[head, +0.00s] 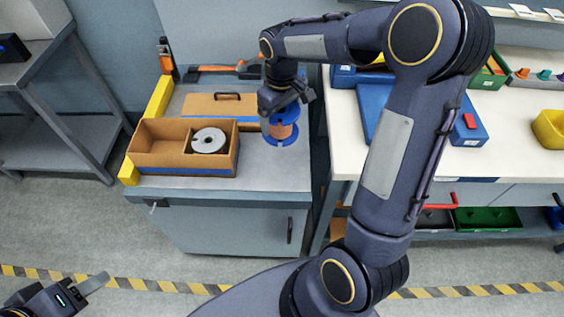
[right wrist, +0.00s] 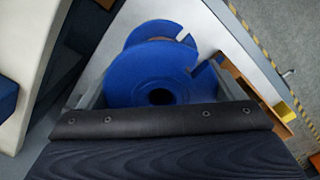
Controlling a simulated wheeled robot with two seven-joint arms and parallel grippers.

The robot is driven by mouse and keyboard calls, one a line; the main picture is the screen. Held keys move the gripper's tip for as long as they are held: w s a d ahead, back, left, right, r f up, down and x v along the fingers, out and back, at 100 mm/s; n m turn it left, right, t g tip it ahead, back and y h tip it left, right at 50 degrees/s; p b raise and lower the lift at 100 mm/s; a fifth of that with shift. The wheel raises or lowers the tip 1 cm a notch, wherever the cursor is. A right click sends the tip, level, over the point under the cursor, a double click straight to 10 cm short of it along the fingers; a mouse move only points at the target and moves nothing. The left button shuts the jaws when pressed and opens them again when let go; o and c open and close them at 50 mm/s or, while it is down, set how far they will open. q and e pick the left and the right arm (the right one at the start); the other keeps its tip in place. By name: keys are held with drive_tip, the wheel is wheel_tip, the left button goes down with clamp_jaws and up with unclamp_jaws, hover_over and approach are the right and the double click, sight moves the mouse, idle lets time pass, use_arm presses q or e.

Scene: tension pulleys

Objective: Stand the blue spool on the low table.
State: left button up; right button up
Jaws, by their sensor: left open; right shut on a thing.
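The blue spool (head: 281,141) has blue slotted flanges and a copper-brown winding between them. It is upright at the right part of the low table (head: 262,176), a grey-topped cabinet. My right gripper (head: 287,108) is above it and shut on it. In the right wrist view the spool's blue flange (right wrist: 150,75) with its dark centre hole fills the space between the fingers. I cannot tell whether its lower flange touches the tabletop. My left gripper (head: 92,287) is open and empty at the lower left, far from the table, partly out of frame.
A cardboard box (head: 160,161) with a grey-white spool (head: 208,141) in it stands left of the blue spool. A closed brown case (head: 205,107) lies behind. A white workbench (head: 345,132) adjoins on the right. The tabletop front right is clear.

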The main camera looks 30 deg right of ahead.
wheel_tip(320, 180, down, 14)
drive_tip(key=shift+w+d+f+b, duration=0.1)
drive_tip(key=shift+w+b, duration=0.05)
drive_tip(key=shift+b, duration=0.9)
drive_tip(key=o, duration=1.3)
drive_tip(key=shift+f, duration=0.1)
drive_tip(key=shift+r, duration=0.45)
wheel_tip(320, 180, up, 11)
drive_tip(key=s+a+r+m+t+y, duration=0.25)
drive_tip(key=s+r, duration=0.55)
drive_tip(key=s, duration=0.5)
drive_tip(key=s+a+t, duration=0.1)
drive_tip(key=s, duration=0.2)
drive_tip(key=s+a+m+t+y, duration=0.1)
drive_tip(key=s+a, duration=0.1)
drive_tip(key=s, duration=0.1)
drive_tip(key=s+a+f+m+t, duration=0.1)
drive_tip(key=s+a, duration=0.1)
drive_tip(key=s, duration=0.1)
drive_tip(key=shift+s+p, duration=0.15)
drive_tip(key=shift+p, duration=0.25)
